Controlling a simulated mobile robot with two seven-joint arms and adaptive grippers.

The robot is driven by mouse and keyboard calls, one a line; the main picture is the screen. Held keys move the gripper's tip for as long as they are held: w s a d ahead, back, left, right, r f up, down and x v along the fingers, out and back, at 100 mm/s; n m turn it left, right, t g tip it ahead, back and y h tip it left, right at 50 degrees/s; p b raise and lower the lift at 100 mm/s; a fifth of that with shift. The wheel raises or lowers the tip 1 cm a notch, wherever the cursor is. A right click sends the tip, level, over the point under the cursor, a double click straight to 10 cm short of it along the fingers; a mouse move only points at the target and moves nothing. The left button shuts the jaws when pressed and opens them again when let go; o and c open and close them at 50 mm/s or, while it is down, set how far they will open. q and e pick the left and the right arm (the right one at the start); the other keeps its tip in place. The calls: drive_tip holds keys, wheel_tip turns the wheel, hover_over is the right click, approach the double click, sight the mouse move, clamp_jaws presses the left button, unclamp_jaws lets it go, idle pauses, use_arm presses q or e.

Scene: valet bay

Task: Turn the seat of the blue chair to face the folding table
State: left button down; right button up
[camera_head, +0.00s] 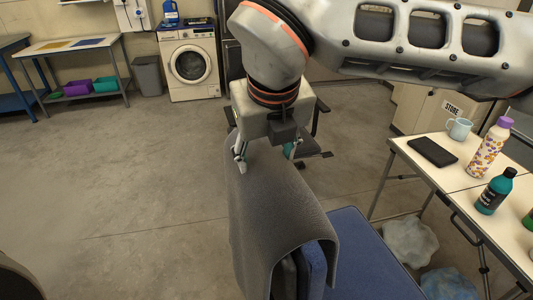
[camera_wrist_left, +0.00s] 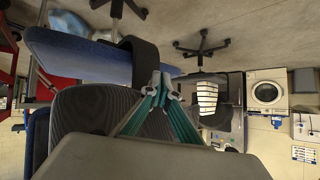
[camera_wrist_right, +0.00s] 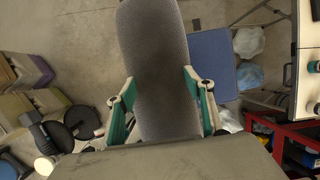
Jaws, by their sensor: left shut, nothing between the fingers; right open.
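The blue chair's blue seat (camera_head: 365,260) is at the bottom of the head view, extending right from a tall grey textured back (camera_head: 275,205). The seat also shows in the right wrist view (camera_wrist_right: 212,62). The white-topped folding table (camera_head: 455,186) stands to the right of the chair. My right gripper (camera_head: 267,158) is open over the top end of the grey back, one finger on each side; whether they touch it, I cannot tell. My left gripper (camera_wrist_left: 162,82) is shut and empty in the left wrist view, in front of a grey back. It does not show in the head view.
A dark tray (camera_head: 433,151), a mug (camera_head: 459,129), a patterned bottle (camera_head: 490,147) and a teal bottle (camera_head: 495,191) stand on the table. Filled bags (camera_head: 410,241) lie below it. A dark chair (camera_head: 312,145) stands behind my right gripper.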

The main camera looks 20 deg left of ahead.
drive_tip(key=shift+r, duration=0.1)
drive_tip(key=v, duration=1.2)
